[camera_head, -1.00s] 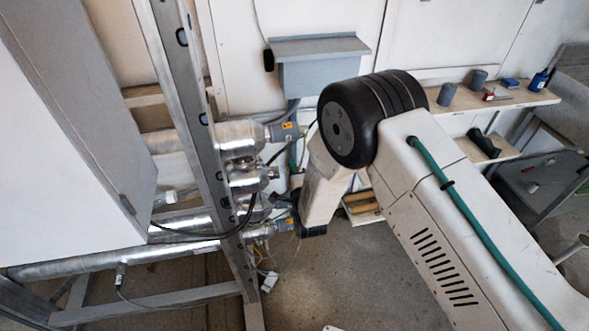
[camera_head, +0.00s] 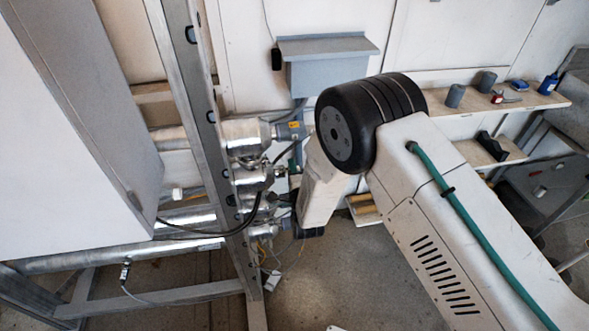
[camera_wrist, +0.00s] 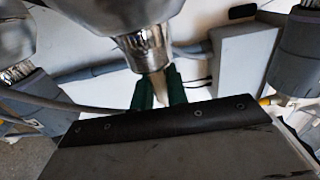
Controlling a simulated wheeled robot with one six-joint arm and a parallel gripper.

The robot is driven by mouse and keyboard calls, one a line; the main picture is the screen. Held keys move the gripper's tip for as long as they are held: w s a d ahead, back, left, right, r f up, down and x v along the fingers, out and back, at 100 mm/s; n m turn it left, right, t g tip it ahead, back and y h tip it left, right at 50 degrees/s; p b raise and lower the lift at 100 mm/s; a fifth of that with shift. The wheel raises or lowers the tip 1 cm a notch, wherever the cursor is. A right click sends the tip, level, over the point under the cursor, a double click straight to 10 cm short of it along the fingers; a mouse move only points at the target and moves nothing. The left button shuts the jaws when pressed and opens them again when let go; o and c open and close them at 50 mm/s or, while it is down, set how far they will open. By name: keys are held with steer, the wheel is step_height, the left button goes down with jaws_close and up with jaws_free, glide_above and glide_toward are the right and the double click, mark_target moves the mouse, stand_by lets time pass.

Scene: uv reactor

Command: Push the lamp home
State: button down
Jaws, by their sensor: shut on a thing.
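In the wrist view my gripper's two dark green fingers (camera_wrist: 160,94) are shut on a pale, narrow piece, the visible end of the lamp (camera_wrist: 162,84). The lamp runs up toward the threaded metal collar (camera_wrist: 148,48) of a shiny steel vessel (camera_wrist: 110,12). The rest of the lamp is hidden by the collar; how deep it sits I cannot tell. In the head view the stacked steel vessels (camera_head: 245,133) lie sideways on a metal frame. My gripper's fingers are mostly hidden behind my wrist there, close to the vessels' right ends.
A grey-capped vessel end (camera_head: 290,131) is above my wrist. A black cable (camera_head: 257,196) loops across the vessels. A grey box (camera_head: 328,70) hangs on the wall behind. A shelf with small items (camera_head: 480,103) stands right. The floor (camera_head: 365,280) below is clear.

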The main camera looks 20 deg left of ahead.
steer(key=shift+s+a, duration=0.2)
steer(key=shift+a, duration=0.1)
steer(key=c, duration=1.3)
jaws_free()
steer(key=shift+s, duration=0.1)
